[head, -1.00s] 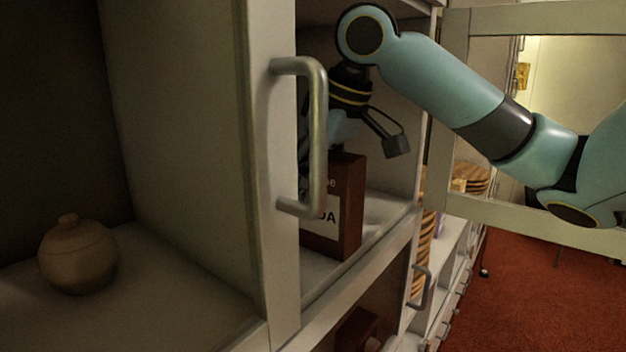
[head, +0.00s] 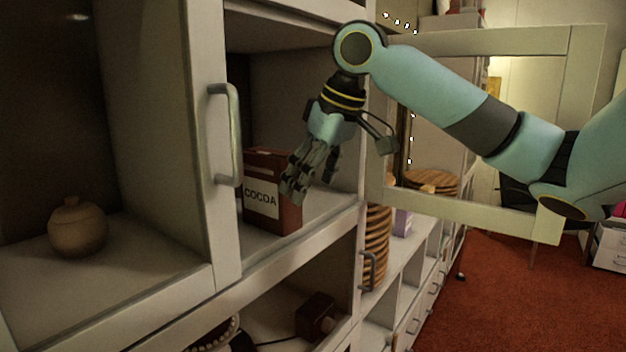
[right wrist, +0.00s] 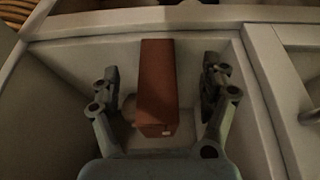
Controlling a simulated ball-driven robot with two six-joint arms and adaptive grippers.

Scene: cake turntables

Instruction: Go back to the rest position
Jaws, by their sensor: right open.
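My right gripper (head: 308,176) is at the opening of a cabinet compartment, in front of and slightly right of a brown box labelled COCOA (head: 261,200). The box stands upright on the compartment floor, and the fingers overlap its right part in the head view. In the right wrist view, the fingers of the right gripper (right wrist: 160,92) are spread wide, with the box (right wrist: 157,85) showing between them and apart from both. The gripper is open and holds nothing. My left gripper is not in view.
A cabinet door edge with a metal handle (head: 227,135) stands left of the gripper. A round lidded jar (head: 77,228) sits in the left compartment. An open framed door (head: 480,215) is behind my right arm. Stacked wooden discs (head: 376,245) stand beyond the cabinet.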

